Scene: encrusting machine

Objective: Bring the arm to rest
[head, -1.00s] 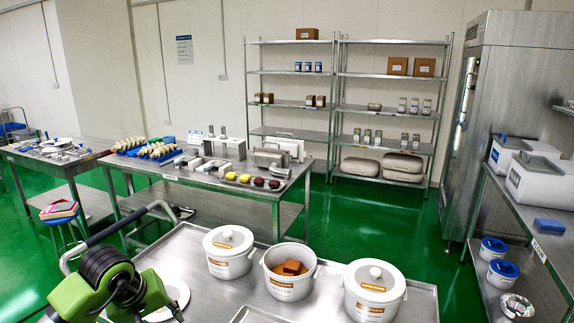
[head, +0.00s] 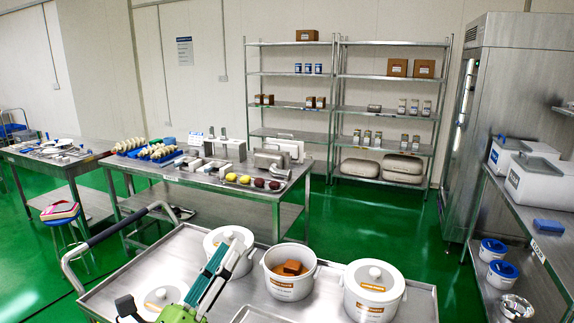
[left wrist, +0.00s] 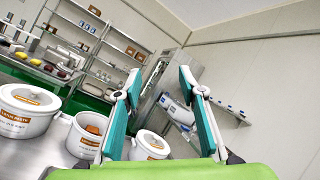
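My left gripper (head: 226,252) reaches up from the bottom of the head view, with a green body and teal finger pads. In the left wrist view the gripper (left wrist: 161,74) has its two fingers well apart with nothing between them, so it is open and empty. In the head view it overlaps the lidded white pot (head: 215,238) on the steel cart; I cannot tell whether they touch, though the gripper seems to be in front of it. My right gripper is not in view.
The cart (head: 330,306) also carries an open pot (head: 277,289) with brown blocks, another lidded pot (head: 358,301) and a white lid (head: 160,297). A steel table (head: 225,188) with tools stands behind. A side bench (head: 548,240) is at right. Green floor lies between.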

